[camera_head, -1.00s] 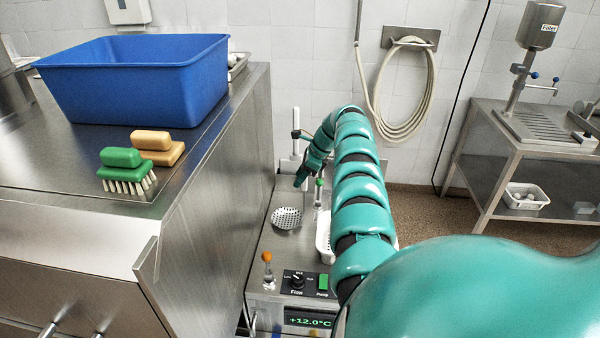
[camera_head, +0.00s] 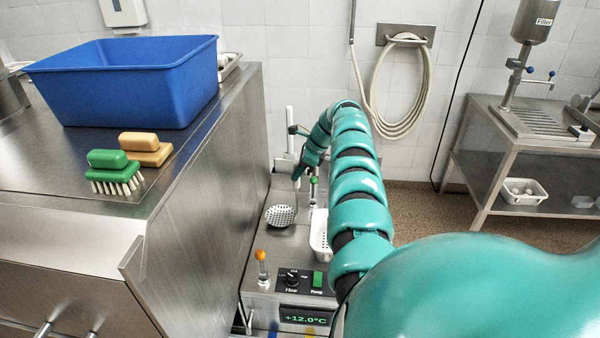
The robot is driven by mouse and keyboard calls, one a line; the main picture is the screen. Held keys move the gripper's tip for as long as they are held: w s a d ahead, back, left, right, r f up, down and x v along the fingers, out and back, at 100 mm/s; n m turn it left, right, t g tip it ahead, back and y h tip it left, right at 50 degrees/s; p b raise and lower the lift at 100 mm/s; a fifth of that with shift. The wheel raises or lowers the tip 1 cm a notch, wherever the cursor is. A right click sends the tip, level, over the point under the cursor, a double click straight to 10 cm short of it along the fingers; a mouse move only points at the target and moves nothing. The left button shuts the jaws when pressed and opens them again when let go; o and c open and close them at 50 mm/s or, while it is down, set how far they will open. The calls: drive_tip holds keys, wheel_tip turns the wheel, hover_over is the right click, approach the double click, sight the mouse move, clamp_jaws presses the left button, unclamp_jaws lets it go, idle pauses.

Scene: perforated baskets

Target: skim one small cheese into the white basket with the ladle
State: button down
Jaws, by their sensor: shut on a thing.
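The ladle's perforated bowl (camera_head: 280,215) hangs above the steel top of the unit in front of me, left of the white basket, and looks tilted. My gripper (camera_head: 298,178), small and dark at the end of my teal arm, is shut on the ladle; the handle is mostly hard to make out. The white basket (camera_head: 318,232) stands to the right of the ladle. My arm hides most of it, and its contents cannot be seen. I cannot make out a small cheese in the ladle or near it.
A control box (camera_head: 292,281) with an orange-knobbed lever (camera_head: 261,262) stands in front. A tall steel counter (camera_head: 205,165) with a blue tub (camera_head: 125,85) and brushes (camera_head: 115,172) walls the left. Another white basket (camera_head: 523,191) with pale round things sits on a right-hand shelf.

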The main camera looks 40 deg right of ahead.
sight(297, 162)
drive_tip(key=shift+w+a+r, duration=0.1)
drive_tip(key=shift+w+r, duration=0.05)
drive_tip(key=shift+r, duration=0.6)
drive_tip(key=shift+r+p, duration=0.15)
drive_tip(key=shift+p, duration=0.25)
drive_tip(key=r+p, duration=0.1)
drive_tip(key=p, duration=0.2)
drive_tip(key=shift+a, duration=0.15)
drive_tip(key=shift+r+p, duration=0.1)
drive_tip(key=shift+p, duration=0.7)
drive_tip(key=shift+s+p, duration=0.3)
drive_tip(key=shift+s, duration=0.05)
drive_tip(key=shift+w+p, duration=0.15)
drive_tip(key=shift+p, duration=0.2)
